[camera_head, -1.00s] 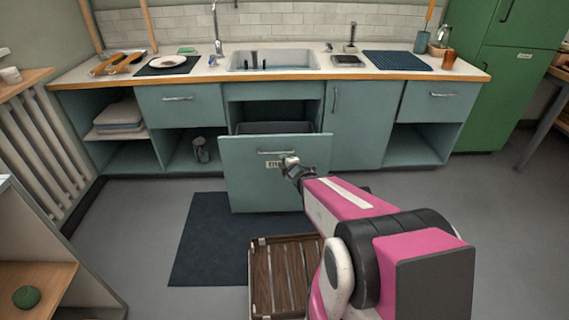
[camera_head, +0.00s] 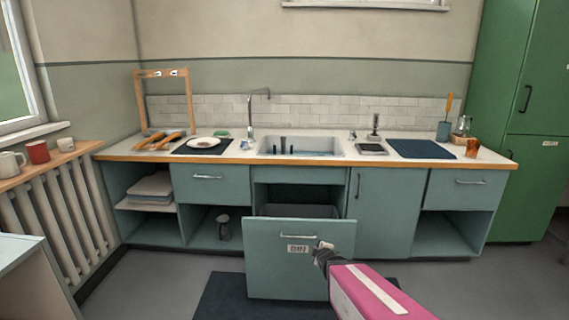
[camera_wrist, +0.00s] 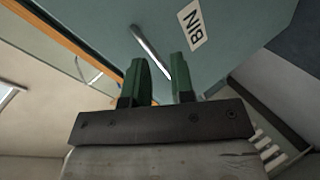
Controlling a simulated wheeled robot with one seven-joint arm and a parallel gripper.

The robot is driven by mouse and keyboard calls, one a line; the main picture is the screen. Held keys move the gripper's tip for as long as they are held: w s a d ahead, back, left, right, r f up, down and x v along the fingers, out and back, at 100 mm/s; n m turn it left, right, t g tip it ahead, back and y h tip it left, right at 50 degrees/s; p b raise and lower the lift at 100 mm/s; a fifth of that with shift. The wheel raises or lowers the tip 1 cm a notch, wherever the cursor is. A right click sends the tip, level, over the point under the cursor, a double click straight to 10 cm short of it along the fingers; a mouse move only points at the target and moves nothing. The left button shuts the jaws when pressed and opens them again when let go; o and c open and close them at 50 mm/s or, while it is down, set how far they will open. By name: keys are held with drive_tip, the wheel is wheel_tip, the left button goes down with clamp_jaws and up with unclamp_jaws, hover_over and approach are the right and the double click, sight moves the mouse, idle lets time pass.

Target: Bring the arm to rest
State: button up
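My gripper (camera_head: 322,252) is in front of the pulled-out bin drawer (camera_head: 270,272), near the right end of its bar handle (camera_head: 298,236). In the wrist view, the two green fingers (camera_wrist: 161,75) stand apart with nothing held between them. The handle (camera_wrist: 150,50) shows beyond the fingers, and the drawer front with its BIN label (camera_wrist: 192,24) fills the upper part. Whether a finger touches the drawer or handle I cannot tell. My pink and white forearm reaches in from the lower right of the head view.
A green cabinet (camera_head: 535,190) stands right, a radiator (camera_head: 70,215) left. A dark floor mat (camera_head: 225,295) lies below the drawer.

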drive_tip(key=s+d+r+m+g, duration=0.1)
drive_tip(key=s+d+m+g, duration=0.1)
drive_tip(key=s+m+g, duration=0.4)
drive_tip(key=s+d+m+g+h, duration=0.1)
drive_tip(key=s+m+g, duration=0.6)
drive_tip(key=s+m, duration=0.1)
drive_tip(key=shift+s+d+r+m, duration=0.35)
drive_tip(key=shift+s+r+m, duration=0.05)
drive_tip(key=shift+m, duration=0.1)
